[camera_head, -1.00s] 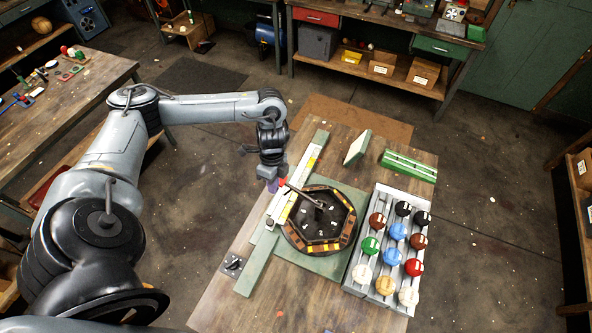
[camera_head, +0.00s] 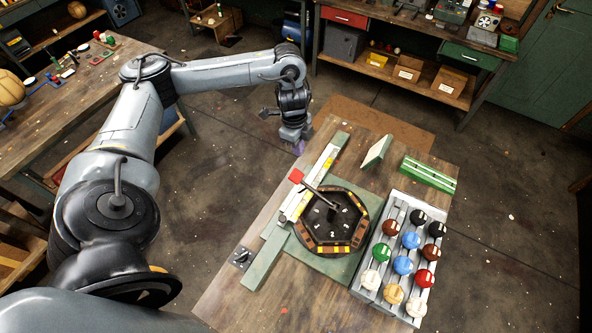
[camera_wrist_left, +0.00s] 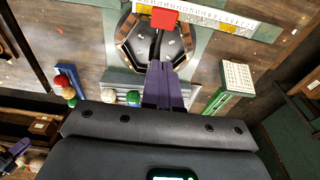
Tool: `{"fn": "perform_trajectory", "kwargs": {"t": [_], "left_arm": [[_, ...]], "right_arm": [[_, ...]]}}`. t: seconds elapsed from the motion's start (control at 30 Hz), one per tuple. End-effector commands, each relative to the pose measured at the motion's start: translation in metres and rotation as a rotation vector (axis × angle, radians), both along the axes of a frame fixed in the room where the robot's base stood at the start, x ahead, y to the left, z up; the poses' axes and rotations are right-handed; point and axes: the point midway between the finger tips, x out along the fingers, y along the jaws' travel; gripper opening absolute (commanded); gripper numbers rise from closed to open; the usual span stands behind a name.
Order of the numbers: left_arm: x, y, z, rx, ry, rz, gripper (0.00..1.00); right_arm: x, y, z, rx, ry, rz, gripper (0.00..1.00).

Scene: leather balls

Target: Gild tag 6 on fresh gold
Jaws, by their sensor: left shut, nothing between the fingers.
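A dark hexagonal dial (camera_head: 347,232) with pale numbers and brown and yellow edge segments sits on a green base plate (camera_head: 305,262). A crank bar with a red end block (camera_head: 296,176) reaches from its hub toward the back left. The red block also shows at the top of the left wrist view (camera_wrist_left: 164,18). Beside the dial runs a pale ruled rail (camera_head: 322,168) with a yellow-gold strip (camera_head: 300,205). I cannot read which tag is 6. My left gripper (camera_head: 299,149), with purple fingers (camera_wrist_left: 163,85), is shut and empty, apart from the red block and behind it.
A grey rack (camera_head: 364,292) of coloured balls stands right of the dial. A tilted green-and-white block (camera_head: 376,152) and a green grooved rail (camera_head: 428,174) lie at the back. A small dark switch plate (camera_head: 242,257) is at the left edge. The table's front left is mostly bare.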

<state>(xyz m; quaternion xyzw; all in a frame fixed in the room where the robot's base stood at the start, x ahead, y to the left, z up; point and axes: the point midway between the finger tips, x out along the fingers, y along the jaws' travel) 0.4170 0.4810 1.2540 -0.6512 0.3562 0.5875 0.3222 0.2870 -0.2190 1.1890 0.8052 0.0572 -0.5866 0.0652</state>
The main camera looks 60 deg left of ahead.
Motion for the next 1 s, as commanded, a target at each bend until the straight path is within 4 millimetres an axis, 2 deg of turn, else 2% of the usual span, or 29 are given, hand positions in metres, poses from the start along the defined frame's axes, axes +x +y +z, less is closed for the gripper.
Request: {"fn": "perform_trajectory", "kwargs": {"t": [0.33,0.6,1.0], "left_arm": [[0.001,-0.005,-0.054,-0.003,0.005,0.001,0.00],[0.004,-0.009,-0.099,-0.004,0.005,0.001,0.00],[-0.004,0.005,-0.129,0.000,0.001,0.001,0.00]], "right_arm": [[0.000,0.000,-0.029,0.001,-0.001,-0.001,0.43],[0.000,0.001,-0.042,0.007,0.000,-0.004,0.43],[0.001,0.002,-0.034,0.008,-0.001,-0.006,0.43]]}}
